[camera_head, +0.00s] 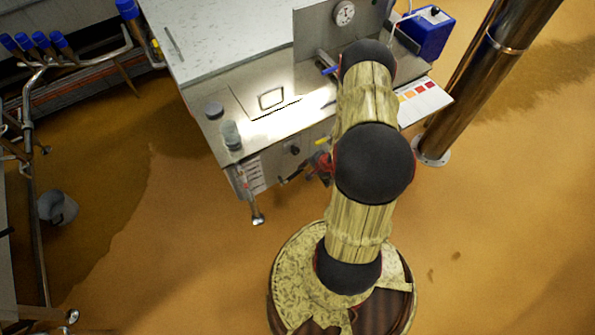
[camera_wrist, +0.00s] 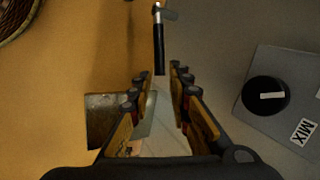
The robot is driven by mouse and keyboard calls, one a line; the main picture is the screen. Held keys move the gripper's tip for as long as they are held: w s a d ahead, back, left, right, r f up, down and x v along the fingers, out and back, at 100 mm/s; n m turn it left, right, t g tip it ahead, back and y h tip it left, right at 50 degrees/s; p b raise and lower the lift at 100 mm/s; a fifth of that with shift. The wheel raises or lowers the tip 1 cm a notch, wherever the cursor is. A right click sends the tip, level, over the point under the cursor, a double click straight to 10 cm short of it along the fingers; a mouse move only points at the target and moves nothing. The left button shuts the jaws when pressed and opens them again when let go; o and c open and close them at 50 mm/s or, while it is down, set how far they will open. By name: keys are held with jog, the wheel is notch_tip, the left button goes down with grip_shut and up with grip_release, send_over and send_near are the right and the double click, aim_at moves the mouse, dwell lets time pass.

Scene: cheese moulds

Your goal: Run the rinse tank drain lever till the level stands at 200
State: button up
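The metal tank cabinet (camera_head: 277,75) stands at upper middle in the head view. A dial gauge (camera_head: 344,13) is on its upright back plate; its reading is too small to make out. In the wrist view my gripper (camera_wrist: 155,86) is open, its fingers apart. A black-handled lever (camera_wrist: 159,48) with a metal end lies just beyond the fingertips, in line with the gap, and does not look gripped. I cannot tell for certain that it is the drain lever. In the head view my arm hides part of the cabinet front, and the gripper is hard to make out.
A black knob (camera_wrist: 265,96) with a MIX label is on the grey panel at right. A clear beaker (camera_head: 231,135) stands on the cabinet's corner. A blue box (camera_head: 428,33) and a metal column (camera_head: 485,75) are to the right. A bucket (camera_head: 58,208) sits left.

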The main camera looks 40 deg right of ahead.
aim_at(300, 171)
jog(key=b+x, duration=0.2)
jog(key=x, duration=0.5)
jog(key=shift+f, duration=0.2)
jog(key=c, duration=0.3)
grip_shut()
dwell(0.3)
